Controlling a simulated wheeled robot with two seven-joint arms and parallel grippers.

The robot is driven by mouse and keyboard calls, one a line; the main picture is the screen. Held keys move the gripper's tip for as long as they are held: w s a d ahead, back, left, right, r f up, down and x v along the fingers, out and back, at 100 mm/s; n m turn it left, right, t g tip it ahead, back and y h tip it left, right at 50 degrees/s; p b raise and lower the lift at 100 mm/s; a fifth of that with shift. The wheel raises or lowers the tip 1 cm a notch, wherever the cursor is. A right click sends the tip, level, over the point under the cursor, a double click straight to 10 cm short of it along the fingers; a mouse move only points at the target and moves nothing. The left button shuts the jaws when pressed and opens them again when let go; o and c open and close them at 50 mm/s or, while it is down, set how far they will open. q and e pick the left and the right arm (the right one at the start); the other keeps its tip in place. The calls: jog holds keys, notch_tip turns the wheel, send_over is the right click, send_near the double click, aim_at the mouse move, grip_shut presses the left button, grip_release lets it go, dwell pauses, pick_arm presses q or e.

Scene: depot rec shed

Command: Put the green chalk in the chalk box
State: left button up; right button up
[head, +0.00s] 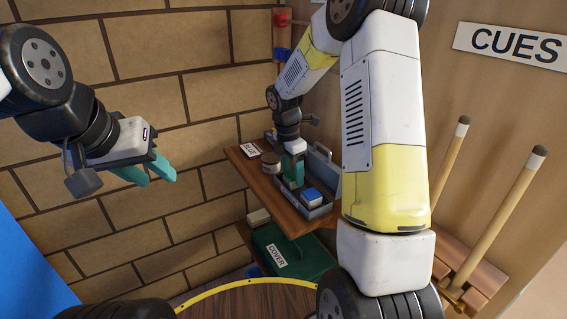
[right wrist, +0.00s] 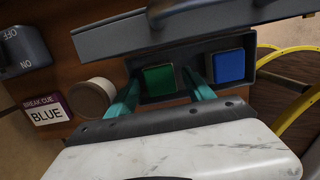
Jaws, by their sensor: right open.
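The green chalk (right wrist: 159,81) is a square block with a dark rim, seen in the right wrist view. It sits inside the dark grey chalk box (right wrist: 262,75), beside the blue chalk (right wrist: 229,66). My right gripper (right wrist: 160,86) is open, its teal fingers on either side of the green chalk; contact cannot be told. In the head view my right gripper (head: 292,172) reaches down at the box (head: 322,212) on the wooden shelf and hides the green chalk. The blue chalk (head: 312,195) shows there. My left gripper (head: 158,180) is open and empty, in front of the brick wall.
A round tan pot (right wrist: 93,97) and a "BREAK CUE BLUE" card (right wrist: 46,112) stand beside the box, with a grey ON/OFF switch (right wrist: 26,50) near them. Below the shelf (head: 240,160) is a green "COVER" case (head: 290,252). Cues (head: 505,220) stand at the right.

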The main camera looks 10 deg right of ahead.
aim_at(288, 176)
notch_tip(288, 176, up, 12)
jog(key=a, duration=0.1)
jog(key=s+r+m+t+y, duration=0.1)
jog(key=s+r+m+t, duration=0.2)
jog(key=s+m, duration=0.7)
jog(key=s+r+m+t+y, duration=0.2)
jog(key=s+r+m, duration=0.3)
jog(key=s+m, duration=0.6)
jog(key=s, duration=0.4)
jog(key=shift+s+a+r+t+y, duration=0.25)
jog(key=shift+a+r+t+y, duration=0.05)
jog(key=shift+r+t, duration=0.1)
jog(key=shift+c, duration=0.4)
